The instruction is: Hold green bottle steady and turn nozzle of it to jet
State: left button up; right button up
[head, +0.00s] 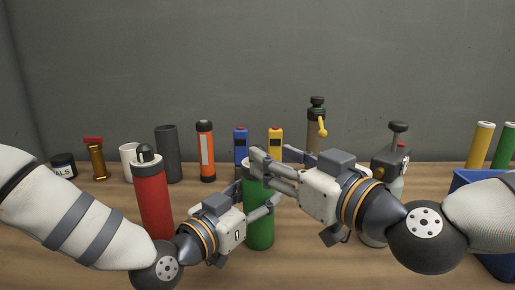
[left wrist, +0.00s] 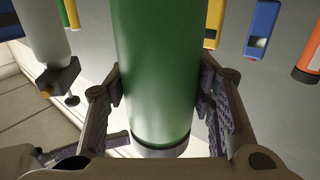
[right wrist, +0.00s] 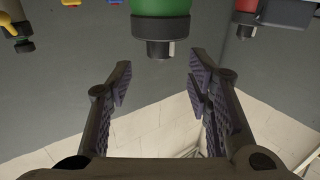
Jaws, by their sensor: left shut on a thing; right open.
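The green bottle (head: 259,222) stands upright on the table in the head view. My left gripper (head: 254,198) is shut around its body; the left wrist view shows the green body (left wrist: 155,75) between both finger pads. My right gripper (head: 273,160) is open at the bottle's top and hides the nozzle in the head view. In the right wrist view, which is upside down, the dark nozzle (right wrist: 157,48) with a small light mark shows ahead of the open, empty fingers (right wrist: 157,85), roughly centred between them. I cannot read its setting.
A red bottle (head: 153,203) stands close left of my left gripper. A grey sprayer (head: 391,160) stands behind my right arm. Blue (head: 240,138), yellow (head: 276,136) and orange (head: 205,150) items line the back by the wall. A blue bin (head: 477,180) is at right.

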aim_at(265, 150)
jog(key=x, duration=0.6)
grip_shut()
jog(key=shift+r+n+g+y, duration=0.15)
jog(key=shift+n+g+y, duration=0.95)
jog(key=shift+y, duration=0.2)
jog(key=shift+s+a+n+g+y, duration=0.1)
jog(key=shift+a+n+g+y, duration=0.05)
jog(key=shift+n+g+y, duration=0.35)
jog(key=shift+s+a+n+g+y, duration=0.15)
jog(key=shift+n+g+y, duration=0.2)
jog(key=shift+g, duration=0.25)
jog(key=shift+w+d+n+g+y, duration=0.1)
jog(key=shift+n+g+y, duration=0.15)
jog(key=shift+n+g, duration=0.15)
jog(key=shift+w+d, duration=0.1)
jog(key=shift+d, duration=0.1)
